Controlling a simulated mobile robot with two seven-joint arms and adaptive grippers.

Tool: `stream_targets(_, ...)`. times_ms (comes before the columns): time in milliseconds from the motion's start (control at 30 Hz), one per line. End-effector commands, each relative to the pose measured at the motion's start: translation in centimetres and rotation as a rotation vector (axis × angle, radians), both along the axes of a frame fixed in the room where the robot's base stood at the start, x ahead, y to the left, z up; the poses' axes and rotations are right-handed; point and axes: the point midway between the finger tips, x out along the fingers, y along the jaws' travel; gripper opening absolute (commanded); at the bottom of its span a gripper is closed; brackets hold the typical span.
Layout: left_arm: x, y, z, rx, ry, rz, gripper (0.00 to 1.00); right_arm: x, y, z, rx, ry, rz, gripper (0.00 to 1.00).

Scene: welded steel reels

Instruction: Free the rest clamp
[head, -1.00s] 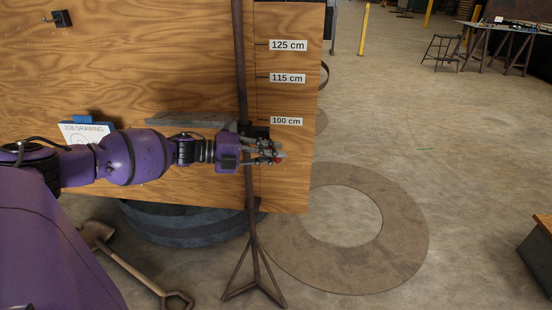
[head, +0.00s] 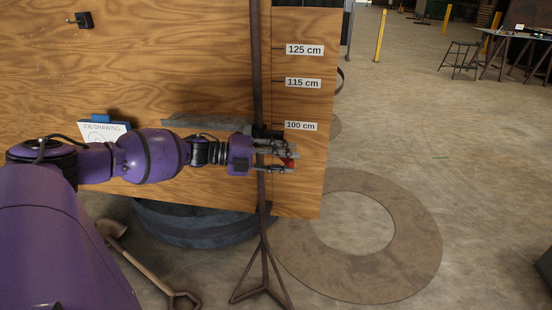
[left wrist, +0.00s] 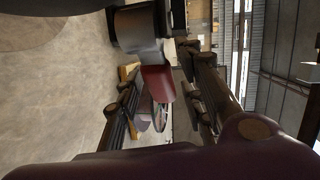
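A dark steel post (head: 257,65) stands upright on a three-legged foot in front of the wooden board. The dark clamp (head: 268,133) sits around the post near the 100 cm label. A grey bar (head: 205,121) extends left from near the clamp. My left gripper (head: 288,156) is at the post just below the clamp, its fingers apart. The clamp's red handle (head: 290,163) shows by the fingertips. In the left wrist view the red handle (left wrist: 158,83) is between the spread fingers, with a visible gap to the right finger. My right gripper is not in view.
The wooden board (head: 160,60) carries height labels and stands close behind the post. A shovel (head: 140,265) and a dark round reel part (head: 190,225) are low on the left. A flat ring (head: 420,245) marks the floor at right; open floor lies beyond.

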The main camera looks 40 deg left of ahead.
Motion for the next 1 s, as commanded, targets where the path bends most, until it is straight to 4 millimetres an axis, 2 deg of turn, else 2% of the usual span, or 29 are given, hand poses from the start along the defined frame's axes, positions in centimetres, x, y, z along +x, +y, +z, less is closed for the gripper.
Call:
stream_targets(167, -1.4, 1.4, 0.2, 0.003, 0.004, 0.003, 0.36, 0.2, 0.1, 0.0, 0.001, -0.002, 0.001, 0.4)
stream_targets(600, -7.0, 6.5, 1.6, 0.003, 0.004, 0.001, 0.36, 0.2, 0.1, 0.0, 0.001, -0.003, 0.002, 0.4)
stream_targets(800, -8.3, 7.7, 2.0, 0.002, 0.002, 0.002, 0.36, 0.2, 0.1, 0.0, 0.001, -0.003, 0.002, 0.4)
stream_targets(1000, -8.5, 8.0, 2.2, 0.002, 0.0, 0.001, 0.36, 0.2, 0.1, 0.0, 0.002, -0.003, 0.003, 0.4)
